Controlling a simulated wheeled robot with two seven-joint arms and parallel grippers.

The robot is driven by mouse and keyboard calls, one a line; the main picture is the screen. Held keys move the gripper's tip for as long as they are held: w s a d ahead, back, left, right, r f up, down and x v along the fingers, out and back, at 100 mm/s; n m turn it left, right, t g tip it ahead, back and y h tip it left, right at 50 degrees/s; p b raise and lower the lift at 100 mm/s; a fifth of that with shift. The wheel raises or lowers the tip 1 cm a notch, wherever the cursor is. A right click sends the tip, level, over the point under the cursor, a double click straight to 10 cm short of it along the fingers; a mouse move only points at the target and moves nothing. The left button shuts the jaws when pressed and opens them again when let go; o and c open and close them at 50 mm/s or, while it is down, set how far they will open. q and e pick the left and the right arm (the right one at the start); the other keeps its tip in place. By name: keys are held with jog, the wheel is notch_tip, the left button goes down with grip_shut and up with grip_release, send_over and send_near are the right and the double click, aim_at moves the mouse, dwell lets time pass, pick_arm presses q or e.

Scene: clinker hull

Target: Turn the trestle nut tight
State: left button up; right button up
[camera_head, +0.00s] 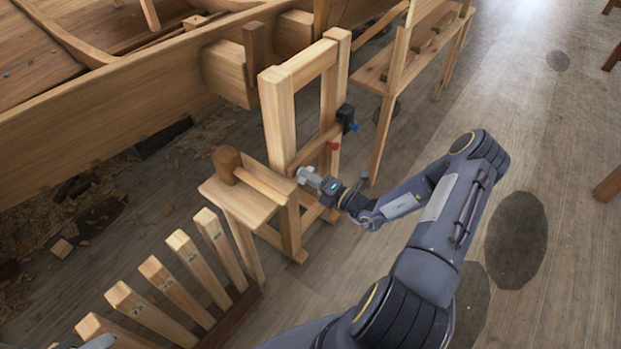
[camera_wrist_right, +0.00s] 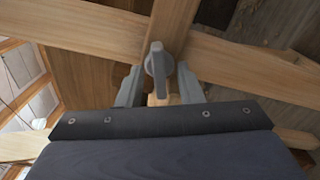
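The wooden trestle (camera_head: 278,125) stands upright beside the hull. The trestle nut (camera_wrist_right: 157,66) is a grey round piece with a raised bar across it, seen nearly upright in the right wrist view, in front of crossing timbers. My right gripper (camera_head: 304,176) reaches the trestle's lower front. In the wrist view its two fingers (camera_wrist_right: 160,90) stand apart, one on each side of the nut, and look open; I see no clear contact. In the head view the gripper hides the nut. A grey piece at the bottom left edge (camera_head: 100,342) may be my left gripper, mostly cut off.
A mallet (camera_head: 228,162) lies on a small wooden bench (camera_head: 238,200) left of my right gripper. A dark clamp (camera_head: 346,115) and a red knob (camera_head: 333,146) sit on the trestle. A rack of numbered wooden pieces (camera_head: 170,285) stands front left. The floor at right is open.

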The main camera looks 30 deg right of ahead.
jog(key=shift+s, duration=0.1)
jog(key=v, duration=0.7)
jog(key=shift+s, duration=0.3)
jog(key=shift+d+f, duration=0.1)
jog(key=b+x, duration=0.8)
jog(key=b, duration=0.2)
jog(key=shift+d, duration=0.2)
jog(key=shift+c, duration=0.3)
